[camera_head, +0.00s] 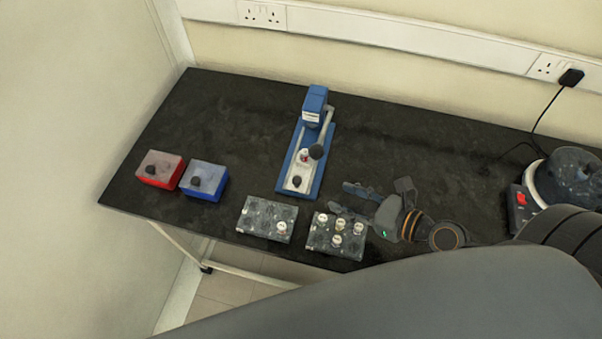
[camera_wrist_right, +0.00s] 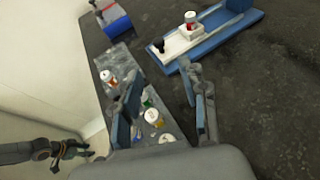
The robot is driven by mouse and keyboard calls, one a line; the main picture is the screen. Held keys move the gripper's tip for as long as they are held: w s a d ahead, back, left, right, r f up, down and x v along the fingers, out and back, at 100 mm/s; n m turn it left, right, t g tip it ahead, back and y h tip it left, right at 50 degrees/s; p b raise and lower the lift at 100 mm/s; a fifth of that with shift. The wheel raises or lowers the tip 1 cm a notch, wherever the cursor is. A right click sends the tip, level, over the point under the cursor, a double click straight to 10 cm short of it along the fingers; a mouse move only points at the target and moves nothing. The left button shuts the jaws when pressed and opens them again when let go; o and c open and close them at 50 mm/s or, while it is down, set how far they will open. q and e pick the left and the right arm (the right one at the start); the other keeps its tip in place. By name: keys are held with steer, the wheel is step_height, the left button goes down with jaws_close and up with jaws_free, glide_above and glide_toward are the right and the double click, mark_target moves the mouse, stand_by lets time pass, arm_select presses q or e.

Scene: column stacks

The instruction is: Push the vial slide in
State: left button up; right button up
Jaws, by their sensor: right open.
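The blue crimping device (camera_head: 315,120) stands mid-table, with a blue base and an upright head. Its white vial slide (camera_head: 298,170) sticks out toward the front edge, with a black knob (camera_head: 297,181) at its near end. A vial with a white cap and reddish band (camera_wrist_right: 190,20) stands on the slide (camera_wrist_right: 185,42) in the wrist view. My right gripper (camera_head: 345,198) is open and empty, to the right of the slide's near end and apart from it. My left gripper (camera_wrist_right: 75,149) shows small at the wrist view's lower left; its jaw state is unclear.
Two grey racks stand at the front edge: the left rack (camera_head: 260,208) with one vial visible, the right rack (camera_head: 322,246) with several, close to my right gripper. A red box (camera_head: 174,178) and a blue box (camera_head: 218,190) stand left. A round-topped machine (camera_head: 565,178) stands right.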

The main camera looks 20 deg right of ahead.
mark_target(300, 181)
steer(key=x, duration=0.2)
steer(key=p+x, duration=0.1)
steer(key=x, duration=0.1)
steer(key=shift+a+r, duration=0.2)
steer(key=shift+r, duration=0.05)
steer(key=p+x, duration=0.1)
steer(key=x, duration=0.6)
steer(key=shift+w+a+f, duration=0.1)
steer(key=shift+w+f, duration=0.1)
steer(key=shift+w+a+f, duration=0.2)
steer(key=shift+w, duration=0.05)
steer(key=shift+w+a+f, duration=0.1)
steer(key=shift+w+a, duration=0.05)
steer(key=shift+w, duration=0.05)
jaws_close()
arm_select(q)
steer(key=shift+s+a+r, duration=0.1)
steer(key=shift+s+r, duration=0.95)
steer(key=shift+r, duration=0.1)
